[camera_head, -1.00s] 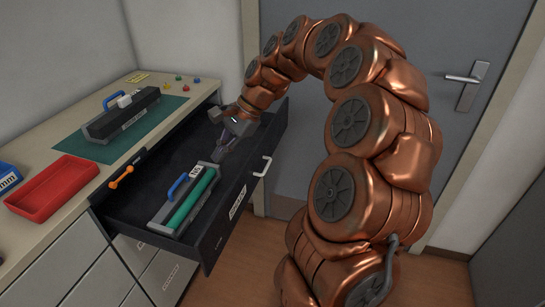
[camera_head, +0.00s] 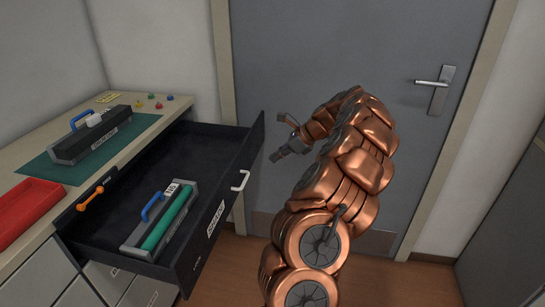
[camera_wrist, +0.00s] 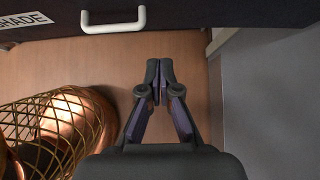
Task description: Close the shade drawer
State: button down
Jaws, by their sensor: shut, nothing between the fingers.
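The shade drawer (camera_head: 213,220) is pulled well out of the cabinet, with a dark interior, a label and a white handle (camera_head: 240,181) on its front. A grey cartridge with a green roller and blue handle (camera_head: 160,220) lies inside it. My gripper (camera_head: 275,156) is outside the drawer, in front of it and right of the handle, touching nothing. In the wrist view, my gripper (camera_wrist: 158,80) is shut and empty over the floor. The drawer front (camera_wrist: 190,13) with part of its "SHADE" label (camera_wrist: 25,20) and the handle (camera_wrist: 113,22) lies ahead.
On the worktop, a black cartridge (camera_head: 92,140) sits on a green mat (camera_head: 40,167) beside a red tray (camera_head: 22,207). An orange handle-like piece (camera_head: 91,198) is at the drawer's left edge. A grey door (camera_head: 330,60) stands behind my arm. Floor in front of the drawer is clear.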

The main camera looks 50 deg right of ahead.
jog(key=w+a+f, duration=0.5)
jog(key=w, duration=0.3)
jog(key=shift+f+p, duration=0.15)
jog(key=shift+p, duration=0.25)
